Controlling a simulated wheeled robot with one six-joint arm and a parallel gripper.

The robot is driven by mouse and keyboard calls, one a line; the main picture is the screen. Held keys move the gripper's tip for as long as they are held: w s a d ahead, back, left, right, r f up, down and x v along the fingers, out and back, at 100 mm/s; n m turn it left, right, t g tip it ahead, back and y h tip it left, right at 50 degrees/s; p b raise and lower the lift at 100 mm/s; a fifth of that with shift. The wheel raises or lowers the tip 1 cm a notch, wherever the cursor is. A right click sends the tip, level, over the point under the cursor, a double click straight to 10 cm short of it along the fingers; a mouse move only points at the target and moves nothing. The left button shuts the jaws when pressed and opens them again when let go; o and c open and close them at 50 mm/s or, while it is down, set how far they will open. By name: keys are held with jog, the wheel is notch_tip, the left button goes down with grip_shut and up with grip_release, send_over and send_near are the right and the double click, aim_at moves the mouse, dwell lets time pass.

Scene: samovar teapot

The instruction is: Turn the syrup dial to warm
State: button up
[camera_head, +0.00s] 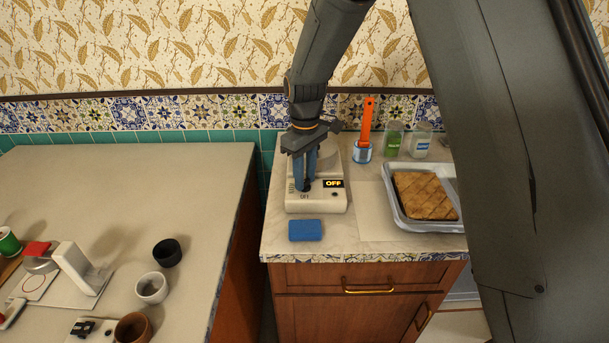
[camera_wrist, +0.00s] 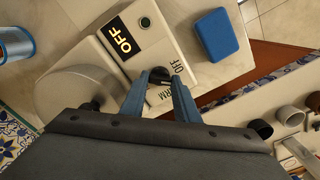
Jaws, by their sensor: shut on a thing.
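The syrup warmer (camera_head: 319,200) is a pale box on the right counter, below my arm. Its display (camera_head: 334,184) reads OFF in the head view, and the display also reads OFF in the wrist view (camera_wrist: 123,38). The dial (camera_wrist: 159,76) is a dark knob on its top face, with the labels OFF and WARM, the latter partly hidden, printed beside it. My gripper (camera_wrist: 159,85) points down at the warmer, its blue fingers shut on the dial, one on each side. My gripper (camera_head: 305,184) partly hides the dial in the head view.
A blue block (camera_head: 306,230) lies in front of the warmer. A tin (camera_head: 362,152) with an orange-handled brush, jars (camera_head: 393,139) and a tray (camera_head: 397,215) of pastry stand to the right. The left counter (camera_head: 110,190) holds cups, with a gap between counters.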

jog(key=m, duration=0.5)
jog(key=shift+r+p, duration=0.1)
jog(key=shift+p, duration=0.2)
jog(key=shift+m, duration=2.4)
jog(key=o, duration=1)
jog(key=shift+o, duration=0.2)
jog(key=shift+r+b, duration=0.9)
jog(key=shift+r, duration=3)
